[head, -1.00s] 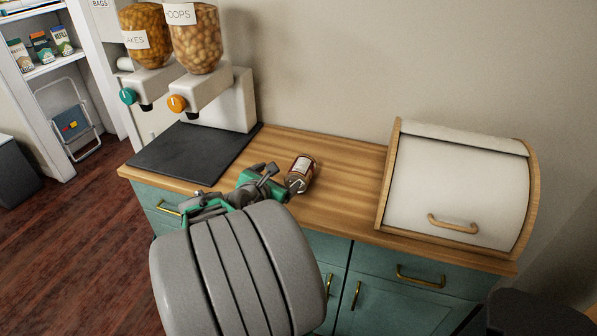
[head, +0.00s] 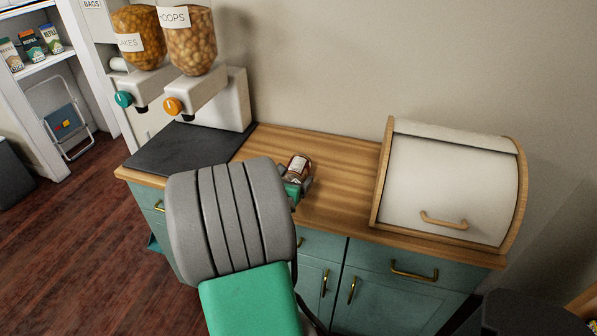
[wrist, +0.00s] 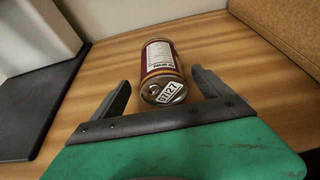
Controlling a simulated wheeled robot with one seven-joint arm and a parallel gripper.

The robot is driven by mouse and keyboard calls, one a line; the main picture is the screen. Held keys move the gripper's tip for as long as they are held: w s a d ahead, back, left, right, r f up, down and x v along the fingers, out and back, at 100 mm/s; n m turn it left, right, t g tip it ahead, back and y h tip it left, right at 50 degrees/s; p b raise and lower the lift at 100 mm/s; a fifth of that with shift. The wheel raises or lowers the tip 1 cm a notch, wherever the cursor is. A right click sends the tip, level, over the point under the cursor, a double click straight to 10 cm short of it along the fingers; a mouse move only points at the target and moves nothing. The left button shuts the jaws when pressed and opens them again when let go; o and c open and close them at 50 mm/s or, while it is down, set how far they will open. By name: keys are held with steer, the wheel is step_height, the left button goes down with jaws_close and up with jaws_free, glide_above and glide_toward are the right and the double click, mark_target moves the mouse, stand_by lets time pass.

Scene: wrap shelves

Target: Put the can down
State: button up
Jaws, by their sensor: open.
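The can (head: 299,167) lies on its side on the wooden counter (head: 339,171), left of the bread box. In the wrist view the can (wrist: 162,58) shows a dark red and white label, and its end with a "07/27" tag faces me. My gripper (wrist: 162,86) is open, with one finger on each side of the can's near end and gaps between. In the head view only a small part of my gripper (head: 305,186) shows beside the can; my arm hides the rest.
The roll-top bread box (head: 450,185) stands at the right of the counter. Cereal dispensers (head: 215,100) and a dark mat (head: 180,150) are at the left. The counter between the can and the bread box is clear. A wall rises behind.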

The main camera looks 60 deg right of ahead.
steer(key=x, duration=0.5)
steer(key=shift+s+d, duration=0.1)
steer(key=shift+d, duration=0.2)
steer(key=shift+r, duration=0.1)
steer(key=shift+c, duration=0.3)
jaws_close()
steer(key=shift+r, duration=0.15)
